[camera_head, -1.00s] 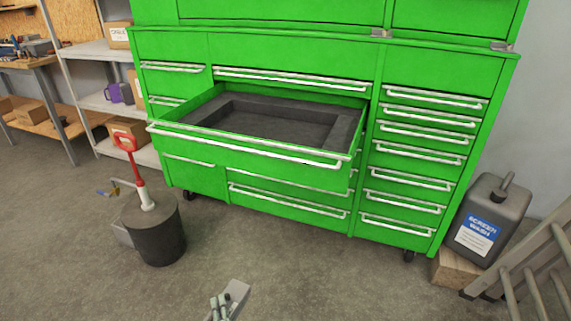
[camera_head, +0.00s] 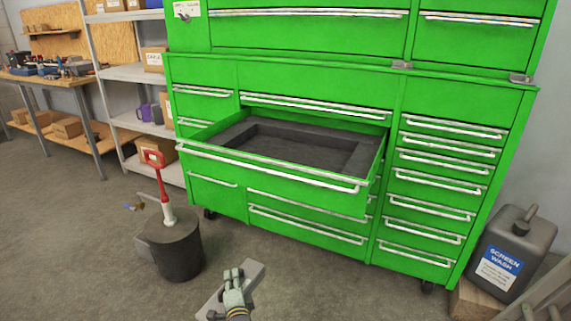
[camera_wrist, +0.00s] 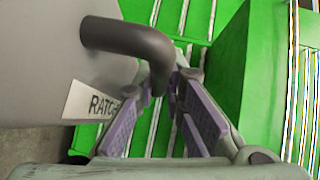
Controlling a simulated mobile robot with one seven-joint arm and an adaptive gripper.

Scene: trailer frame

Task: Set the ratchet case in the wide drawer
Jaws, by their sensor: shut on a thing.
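The wide drawer (camera_head: 270,167) of the green tool cabinet stands pulled open in the head view. Its dark lined tray looks empty. My gripper (camera_head: 234,278) is low at the bottom of the head view, in front of and below the drawer. It is shut on the dark curved handle of the grey ratchet case (camera_head: 252,272). In the wrist view the case (camera_wrist: 50,50) hangs at the left with a white label reading "RATC", the rest hidden. The gripper's purple-padded fingers (camera_wrist: 160,90) close around the handle.
A screen wash can (camera_head: 510,250) sits at the right near a ladder. Shelving (camera_head: 135,72) and a workbench are at the left.

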